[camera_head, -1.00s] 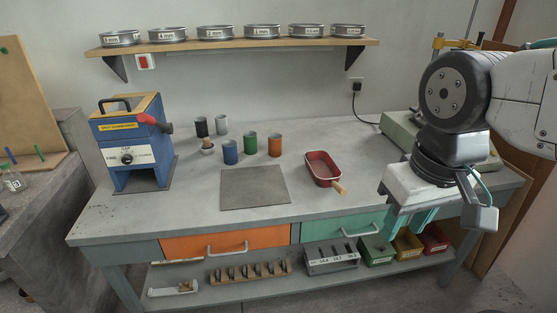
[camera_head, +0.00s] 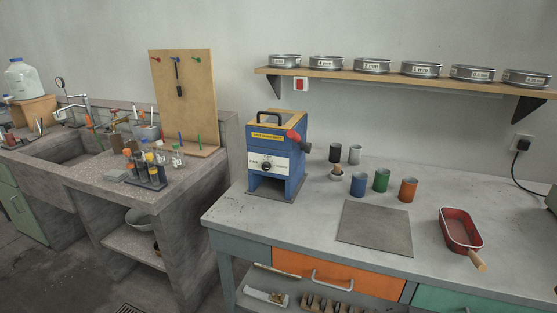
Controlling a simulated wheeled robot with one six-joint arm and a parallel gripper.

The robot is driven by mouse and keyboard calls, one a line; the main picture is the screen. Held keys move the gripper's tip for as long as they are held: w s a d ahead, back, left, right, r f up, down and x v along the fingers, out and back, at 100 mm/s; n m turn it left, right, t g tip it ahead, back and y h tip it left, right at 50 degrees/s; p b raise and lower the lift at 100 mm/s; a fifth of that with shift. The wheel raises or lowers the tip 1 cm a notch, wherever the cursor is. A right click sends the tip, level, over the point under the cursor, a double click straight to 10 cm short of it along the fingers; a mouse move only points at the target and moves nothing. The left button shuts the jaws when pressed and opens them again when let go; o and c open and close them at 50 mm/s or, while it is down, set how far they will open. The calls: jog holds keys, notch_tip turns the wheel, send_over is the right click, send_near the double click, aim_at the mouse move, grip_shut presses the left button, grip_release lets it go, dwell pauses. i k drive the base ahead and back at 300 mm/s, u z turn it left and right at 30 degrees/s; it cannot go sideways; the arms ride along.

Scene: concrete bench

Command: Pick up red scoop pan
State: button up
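The red scoop pan (camera_head: 461,229) lies on the concrete bench top (camera_head: 300,216) at the right of the view. It is a shallow red pan with rounded corners. Its short wooden handle (camera_head: 478,261) points toward the bench's front edge. Nothing touches the pan. My gripper and arm are outside this view, so I cannot see whether the gripper is open or shut.
A grey plate (camera_head: 375,229) lies left of the pan. Blue (camera_head: 359,185), green (camera_head: 381,180) and orange (camera_head: 407,190) cups stand behind. A blue machine (camera_head: 276,155) stands at left. A shelf (camera_head: 395,79) with several sieves hangs above. A sink counter (camera_head: 115,175) is further left.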

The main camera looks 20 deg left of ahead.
aim_at(461, 236)
jog(key=k, duration=0.5)
jog(key=z, duration=1.7)
jog(key=i, duration=1.3)
jog(key=u, duration=2.15)
